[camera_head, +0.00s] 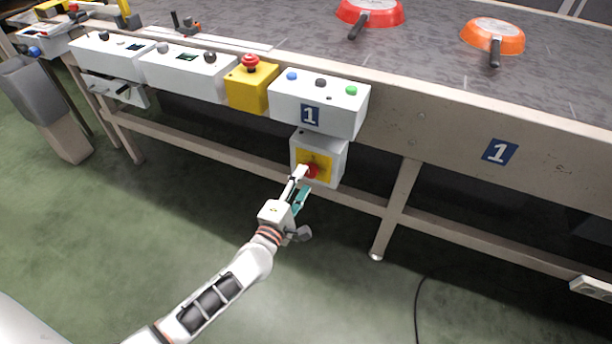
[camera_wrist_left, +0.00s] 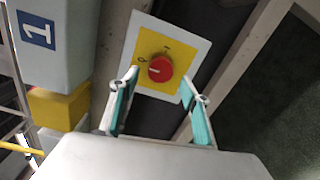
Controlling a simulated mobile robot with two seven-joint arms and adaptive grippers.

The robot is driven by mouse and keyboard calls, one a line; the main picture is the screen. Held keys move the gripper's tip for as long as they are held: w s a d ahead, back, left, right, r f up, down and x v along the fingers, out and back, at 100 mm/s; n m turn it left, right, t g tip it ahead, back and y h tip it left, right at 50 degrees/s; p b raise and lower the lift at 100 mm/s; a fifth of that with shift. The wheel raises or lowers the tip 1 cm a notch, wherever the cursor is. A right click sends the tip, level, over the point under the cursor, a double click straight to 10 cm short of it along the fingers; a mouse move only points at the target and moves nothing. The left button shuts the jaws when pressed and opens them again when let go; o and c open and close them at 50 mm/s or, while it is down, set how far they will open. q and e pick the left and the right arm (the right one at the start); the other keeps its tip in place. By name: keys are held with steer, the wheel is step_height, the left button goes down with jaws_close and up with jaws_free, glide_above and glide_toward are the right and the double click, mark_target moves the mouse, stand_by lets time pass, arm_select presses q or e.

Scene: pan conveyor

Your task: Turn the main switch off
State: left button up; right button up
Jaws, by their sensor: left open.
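The main switch is a red rotary knob (camera_head: 312,171) on a yellow plate, on the front of a small grey box (camera_head: 333,172) below the conveyor's edge. In the left wrist view the red knob (camera_wrist_left: 160,69) sits near the middle of its yellow plate, with marks printed to its left and above it. Which mark it points to is not clear. My left gripper (camera_head: 303,182) is open. Its two teal-padded fingers (camera_wrist_left: 160,88) stand either side of the knob in the wrist view; contact cannot be told. My right gripper is not in view.
Above the switch is a control box (camera_head: 320,112) with blue, black and green buttons. Beside it is a yellow box (camera_head: 252,90) with a red emergency button. An orange pan (camera_head: 493,36) and a red pan (camera_head: 372,12) lie on the conveyor. A frame leg (camera_head: 396,210) stands right of the switch.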

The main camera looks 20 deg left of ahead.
arm_select(q)
steer(key=s, duration=0.8)
steer(key=shift+s+a, duration=0.15)
steer(key=shift+r, duration=0.1)
